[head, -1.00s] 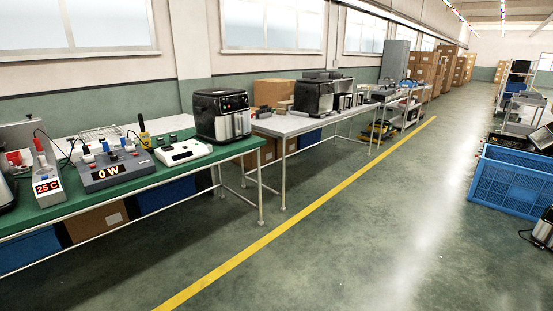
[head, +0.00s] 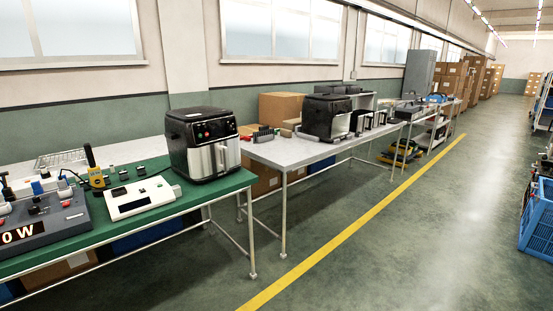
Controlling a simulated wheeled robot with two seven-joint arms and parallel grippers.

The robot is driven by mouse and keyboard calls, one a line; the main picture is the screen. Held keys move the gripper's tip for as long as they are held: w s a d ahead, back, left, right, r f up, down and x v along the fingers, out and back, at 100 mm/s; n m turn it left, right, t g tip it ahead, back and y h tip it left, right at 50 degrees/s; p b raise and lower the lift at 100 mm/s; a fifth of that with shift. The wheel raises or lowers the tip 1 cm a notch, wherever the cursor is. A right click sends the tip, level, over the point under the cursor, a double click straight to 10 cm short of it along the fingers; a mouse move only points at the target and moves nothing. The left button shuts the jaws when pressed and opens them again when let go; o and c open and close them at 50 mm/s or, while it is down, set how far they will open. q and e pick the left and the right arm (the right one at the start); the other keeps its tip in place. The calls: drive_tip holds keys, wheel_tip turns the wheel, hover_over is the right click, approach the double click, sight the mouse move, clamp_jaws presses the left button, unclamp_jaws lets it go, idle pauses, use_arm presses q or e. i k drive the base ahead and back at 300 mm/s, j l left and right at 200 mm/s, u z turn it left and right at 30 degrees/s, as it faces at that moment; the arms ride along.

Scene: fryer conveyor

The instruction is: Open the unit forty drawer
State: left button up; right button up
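A black and silver fryer unit (head: 204,143) stands upright on the right end of the green-topped bench (head: 200,196). Its drawer front with a handle (head: 222,155) faces right and toward me, and looks shut. I cannot read any number on it. Another black fryer body (head: 325,116) stands on the grey table further back, with an opening on its right side. Neither of my grippers is in view.
A test box reading "0 W" (head: 42,216) and a white meter (head: 139,198) lie on the green bench. The grey table (head: 287,151) stands beyond it. A blue crate (head: 537,220) is at the right edge. The floor along the yellow line (head: 345,229) is clear.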

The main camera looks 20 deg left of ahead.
sight(204, 161)
drive_tip(key=i+u, duration=0.15)
drive_tip(key=i, duration=0.4)
drive_tip(key=i+l+u, duration=0.2)
drive_tip(key=i, duration=0.35)
drive_tip(key=i+l+u, duration=0.15)
drive_tip(key=i, duration=0.35)
